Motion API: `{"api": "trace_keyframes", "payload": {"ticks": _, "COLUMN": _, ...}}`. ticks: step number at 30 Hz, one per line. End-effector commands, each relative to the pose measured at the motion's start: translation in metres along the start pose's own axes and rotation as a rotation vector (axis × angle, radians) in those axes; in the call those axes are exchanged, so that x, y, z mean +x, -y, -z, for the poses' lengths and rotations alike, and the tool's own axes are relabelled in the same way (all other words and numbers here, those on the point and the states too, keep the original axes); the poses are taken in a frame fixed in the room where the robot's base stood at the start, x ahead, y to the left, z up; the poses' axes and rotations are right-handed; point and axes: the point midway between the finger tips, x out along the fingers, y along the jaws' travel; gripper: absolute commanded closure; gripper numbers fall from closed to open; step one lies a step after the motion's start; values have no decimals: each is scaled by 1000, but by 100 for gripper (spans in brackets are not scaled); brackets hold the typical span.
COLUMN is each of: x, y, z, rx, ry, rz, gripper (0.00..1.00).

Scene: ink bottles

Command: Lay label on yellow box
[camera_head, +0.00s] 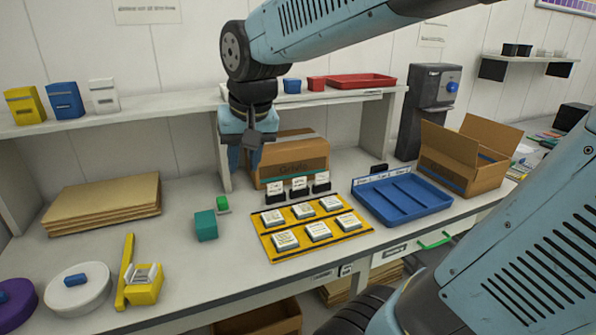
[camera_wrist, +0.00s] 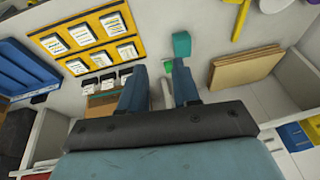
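The yellow box (camera_head: 25,105) stands at the left end of the raised shelf, beside a blue box (camera_head: 65,100) and a white box (camera_head: 104,95). In the wrist view the yellow box (camera_wrist: 315,127) shows at the right edge. Several white label stacks (camera_head: 317,230) lie in two rows on a yellow mat (camera_head: 262,228); small print on them is unreadable. Three little cards (camera_head: 298,188) stand behind the mat. My gripper (camera_head: 245,160) hangs above the bench, in front of the shelf and left of the cardboard box. Its fingers (camera_wrist: 160,68) are apart with nothing visibly held between them.
A teal block (camera_head: 206,225) and small green piece (camera_head: 222,204) sit left of the mat. A blue tray (camera_head: 404,203) and open carton (camera_head: 465,155) stand right. Flat cardboard (camera_head: 100,204) and a yellow holder (camera_head: 142,285) are left. The shelf edge runs behind the bench.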

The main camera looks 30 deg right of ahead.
Motion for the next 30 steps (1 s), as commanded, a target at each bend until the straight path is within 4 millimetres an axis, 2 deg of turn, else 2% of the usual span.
{"api": "trace_keyframes", "payload": {"ticks": 1, "x": -7, "y": -14, "z": -10, "rx": -8, "ry": -27, "rz": -4, "gripper": 69}}
{"api": "trace_keyframes", "payload": {"ticks": 6, "x": -22, "y": -49, "z": -40, "rx": -62, "ry": -98, "rz": -25, "gripper": 69}}
{"api": "trace_keyframes", "payload": {"ticks": 12, "x": -28, "y": -72, "z": -66, "rx": -109, "ry": -150, "rz": -53, "gripper": 69}}
{"api": "trace_keyframes", "payload": {"ticks": 18, "x": -29, "y": -78, "z": -75, "rx": -126, "ry": -164, "rz": -63, "gripper": 69}}
{"api": "trace_keyframes", "payload": {"ticks": 30, "x": -29, "y": -78, "z": -74, "rx": -127, "ry": -164, "rz": -62, "gripper": 69}}
